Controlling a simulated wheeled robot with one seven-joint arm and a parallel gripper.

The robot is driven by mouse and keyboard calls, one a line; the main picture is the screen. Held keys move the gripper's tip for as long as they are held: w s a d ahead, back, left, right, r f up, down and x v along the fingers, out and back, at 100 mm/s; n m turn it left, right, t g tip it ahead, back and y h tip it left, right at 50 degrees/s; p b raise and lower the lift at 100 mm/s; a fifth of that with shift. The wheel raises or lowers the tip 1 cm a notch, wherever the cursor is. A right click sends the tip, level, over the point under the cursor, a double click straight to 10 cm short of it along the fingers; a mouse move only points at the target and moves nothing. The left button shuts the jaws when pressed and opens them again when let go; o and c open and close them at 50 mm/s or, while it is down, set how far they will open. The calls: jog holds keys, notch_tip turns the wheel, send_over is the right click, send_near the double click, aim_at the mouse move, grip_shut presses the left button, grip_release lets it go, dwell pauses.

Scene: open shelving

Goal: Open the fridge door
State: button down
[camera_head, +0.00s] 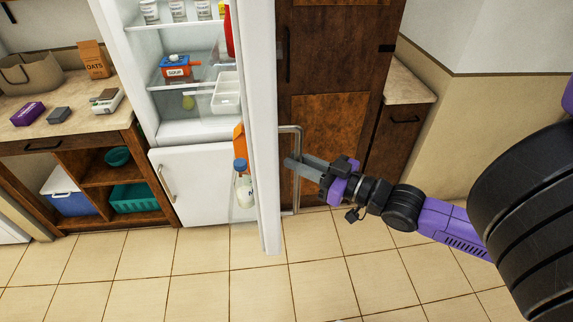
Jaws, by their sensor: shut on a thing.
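The fridge door (262,140) is a tall white panel swung out from the fridge, seen nearly edge-on in the middle of the view. Its grey bar handle (297,190) is on the right, outer side of the door. My gripper (292,162) reaches in from the right and is shut on the handle, partly covering its upper part. The fridge interior (180,130) is visible, with shelves of food. A bottle with a blue cap (243,185) and an orange carton stand in the door's inner rack.
A white lower drawer or door (190,183) under the fridge compartment is closed. A wooden counter (75,122) with a bag and boxes stands left. Brown wooden cabinets (325,125) stand behind my gripper. The tiled floor (200,290) in front is clear.

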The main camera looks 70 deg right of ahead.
jog(key=shift+s+d, duration=0.55)
jog(key=c, duration=1.4)
grip_release()
jog(key=shift+o, duration=0.2)
jog(key=shift+y, duration=0.3)
jog(key=s+a+b, duration=0.1)
jog(key=s+b, duration=0.1)
jog(key=s, duration=0.5)
jog(key=shift+s, duration=0.35)
jog(key=shift+a, duration=0.1)
